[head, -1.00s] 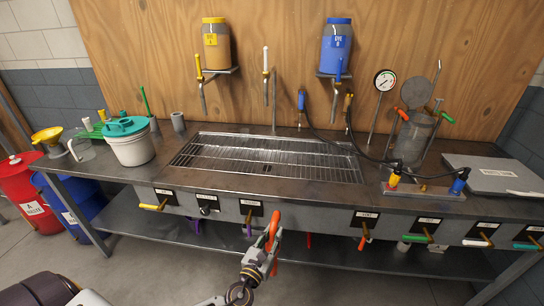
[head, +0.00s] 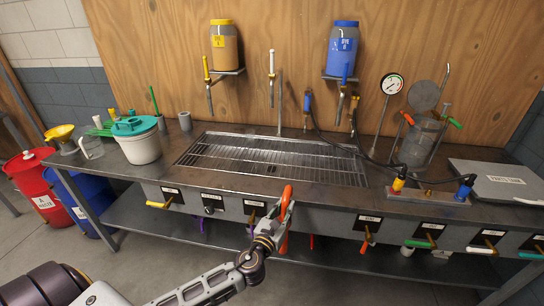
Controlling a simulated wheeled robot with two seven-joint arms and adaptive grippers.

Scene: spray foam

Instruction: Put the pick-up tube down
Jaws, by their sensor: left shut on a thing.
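My left gripper (head: 273,226) reaches up in front of the bench's front panel, near the middle. It is shut on a slim orange tube-like piece (head: 287,197), which sticks up above the fingers and shows again below them. The fingers hide its middle, and I cannot tell for certain that it is the pick-up tube. It is in front of the bench's front edge. My right gripper is not in view.
The metal bench (head: 330,198) carries a wire grate (head: 270,158), a white bucket (head: 140,148) with a teal lid, a clear vessel (head: 420,140) and a flat grey scale (head: 495,181). Coloured handles line its front. Black hoses (head: 335,143) cross the right side.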

